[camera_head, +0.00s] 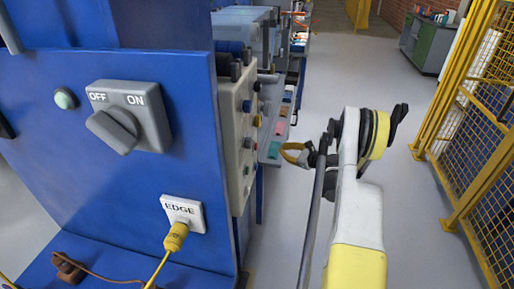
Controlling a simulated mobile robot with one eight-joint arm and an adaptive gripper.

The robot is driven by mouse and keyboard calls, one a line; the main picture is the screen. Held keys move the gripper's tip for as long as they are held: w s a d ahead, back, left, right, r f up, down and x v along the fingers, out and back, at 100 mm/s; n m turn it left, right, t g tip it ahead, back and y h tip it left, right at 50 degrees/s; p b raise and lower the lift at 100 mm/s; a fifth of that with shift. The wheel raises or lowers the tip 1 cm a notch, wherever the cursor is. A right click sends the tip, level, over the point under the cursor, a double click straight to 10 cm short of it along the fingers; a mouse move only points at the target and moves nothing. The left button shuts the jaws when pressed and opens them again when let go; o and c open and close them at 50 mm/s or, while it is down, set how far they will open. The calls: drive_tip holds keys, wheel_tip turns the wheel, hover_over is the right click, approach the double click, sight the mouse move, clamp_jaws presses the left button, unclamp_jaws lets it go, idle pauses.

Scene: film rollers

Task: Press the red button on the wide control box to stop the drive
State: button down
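A beige control box (230,135) is fixed to the side of the blue machine, seen at a steep angle, with several small buttons and knobs on its face. My gripper (290,153), dark with yellow-brown parts, is to the right of the box face, in front of the aisle. A gap shows between it and the box in the picture; depth is unclear. Its fingertips are too small to tell open from shut.
A grey OFF/ON rotary switch (128,115), a green button (65,98) and an EDGE socket (183,213) with a yellow plug are on the near blue panel. A shelf with coloured patches (278,130) is behind the box. Yellow mesh fencing (470,130) bounds the clear floor on the right.

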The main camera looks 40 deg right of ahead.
drive_tip(key=w+a, duration=0.5)
drive_tip(key=w, duration=0.1)
drive_tip(key=shift+w+a, duration=0.1)
idle(1.5)
drive_tip(key=shift+w+a, duration=0.25)
drive_tip(key=shift+w, duration=0.05)
drive_tip(key=shift+w+a, duration=0.3)
drive_tip(key=shift+w, duration=0.05)
idle(0.8)
idle(0.4)
drive_tip(key=shift+s+d, duration=0.55)
drive_tip(key=shift+s, duration=0.1)
drive_tip(key=s+d, duration=0.1)
drive_tip(key=s, duration=0.1)
drive_tip(key=s+d, duration=0.2)
drive_tip(key=shift+d, duration=0.1)
